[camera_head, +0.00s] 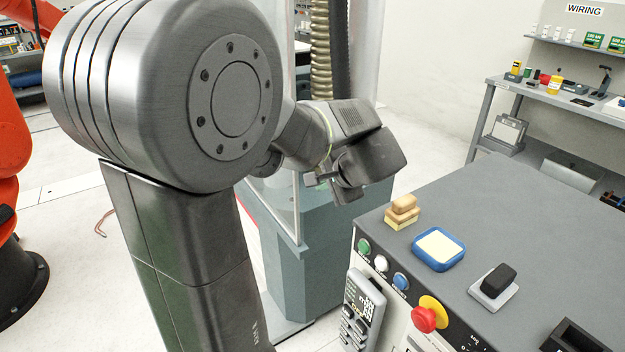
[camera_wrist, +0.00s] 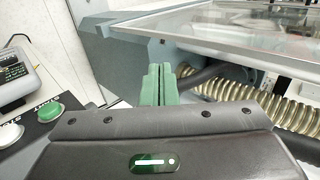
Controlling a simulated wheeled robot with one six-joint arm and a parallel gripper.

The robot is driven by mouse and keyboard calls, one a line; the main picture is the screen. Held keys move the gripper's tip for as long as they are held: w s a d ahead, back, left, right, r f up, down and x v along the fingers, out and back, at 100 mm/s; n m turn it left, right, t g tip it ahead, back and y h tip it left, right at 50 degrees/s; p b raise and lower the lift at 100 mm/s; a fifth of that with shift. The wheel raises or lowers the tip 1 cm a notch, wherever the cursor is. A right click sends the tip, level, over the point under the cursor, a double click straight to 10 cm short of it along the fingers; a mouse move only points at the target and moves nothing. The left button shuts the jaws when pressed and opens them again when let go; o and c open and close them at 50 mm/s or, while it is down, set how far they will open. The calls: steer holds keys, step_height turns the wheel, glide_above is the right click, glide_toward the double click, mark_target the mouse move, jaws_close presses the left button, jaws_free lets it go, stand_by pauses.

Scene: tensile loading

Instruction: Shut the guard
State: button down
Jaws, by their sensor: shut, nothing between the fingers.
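The guard is a clear panel with a thin pale frame (camera_head: 298,215) on the testing machine, left of my gripper in the head view. My arm hides much of it. In the wrist view a clear framed panel (camera_wrist: 235,35) crosses the upper right, beyond the fingers. My gripper (camera_head: 322,180) is in front of the machine, above its teal base (camera_head: 315,235). Its green fingers (camera_wrist: 160,84) are shut together and empty. They appear apart from the panel, though the exact gap is hard to tell. I cannot tell how far the guard stands open.
A ribbed hose (camera_wrist: 240,97) runs beside the fingers at right. The grey console (camera_head: 540,225) at front right carries a sponge-like block stack (camera_head: 402,212), a blue tray (camera_head: 460,250), a black-topped block (camera_head: 497,280) and a red stop button (camera_head: 425,318).

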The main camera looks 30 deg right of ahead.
steer(key=p, duration=0.1)
glide_toward(296, 188)
step_height(296, 188, down, 3)
steer(key=shift+w+a+r+p, duration=0.1)
steer(key=shift+w+p, duration=0.7)
steer(key=shift+w, duration=1.35)
steer(key=shift+w, duration=0.1)
